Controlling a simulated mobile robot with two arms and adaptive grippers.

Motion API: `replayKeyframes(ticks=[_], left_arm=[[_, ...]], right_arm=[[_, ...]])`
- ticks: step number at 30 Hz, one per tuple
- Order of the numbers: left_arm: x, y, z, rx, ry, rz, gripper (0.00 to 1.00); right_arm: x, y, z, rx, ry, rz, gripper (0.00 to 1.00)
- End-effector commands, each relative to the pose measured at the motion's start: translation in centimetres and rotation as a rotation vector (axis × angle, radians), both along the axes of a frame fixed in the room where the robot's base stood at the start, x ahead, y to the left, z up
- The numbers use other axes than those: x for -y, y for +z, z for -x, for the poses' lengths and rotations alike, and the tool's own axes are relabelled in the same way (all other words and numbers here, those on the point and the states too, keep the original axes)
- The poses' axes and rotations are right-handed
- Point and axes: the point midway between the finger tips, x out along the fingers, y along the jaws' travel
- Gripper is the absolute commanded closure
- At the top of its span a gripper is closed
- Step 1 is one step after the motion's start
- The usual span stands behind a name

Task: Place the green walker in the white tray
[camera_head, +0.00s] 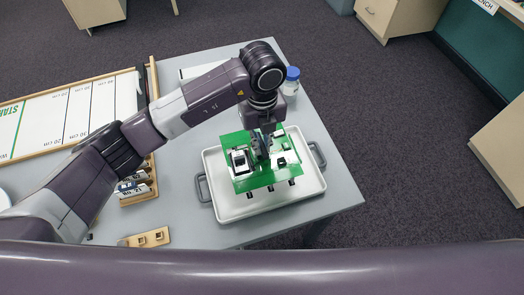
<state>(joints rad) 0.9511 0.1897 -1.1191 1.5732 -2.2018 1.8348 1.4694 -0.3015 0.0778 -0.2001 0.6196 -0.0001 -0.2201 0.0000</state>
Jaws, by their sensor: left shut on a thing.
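The green walker (241,181) is a flat green board with black and white parts on top and short dark legs showing below its front edge. My left gripper (262,152) is shut on the green walker near its middle, from above. The white tray (240,212) has grey handles and lies on the grey table. The walker is over the tray, inside its outline in the head view. I cannot tell whether its legs touch the tray floor. My right gripper is not in view.
A jar with a blue lid (291,80) stands behind the tray. A marked track board (62,115) lies at the left. A wooden rack (138,186) and a small wooden block (149,238) are left of the tray. The table's right edge is close to the tray.

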Motion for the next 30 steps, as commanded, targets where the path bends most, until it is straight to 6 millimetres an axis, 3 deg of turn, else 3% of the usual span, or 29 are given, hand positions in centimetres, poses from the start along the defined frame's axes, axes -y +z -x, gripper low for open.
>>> replayKeyframes(ticks=[13, 25, 26, 30], left_arm=[[0.1, -4.8, 0.0, 0.001, 0.0, 0.003, 1.0], [0.1, -5.5, -0.1, 0.003, -0.001, 0.002, 1.0], [0.1, -5.5, 0.0, 0.002, 0.0, 0.002, 0.89], [0.0, -5.4, 0.0, 0.001, 0.0, 0.002, 0.73]], right_arm=[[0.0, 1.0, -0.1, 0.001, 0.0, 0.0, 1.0], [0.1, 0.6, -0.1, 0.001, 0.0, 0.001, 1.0], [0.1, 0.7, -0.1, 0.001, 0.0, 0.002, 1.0], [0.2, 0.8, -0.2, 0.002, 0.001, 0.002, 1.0]])
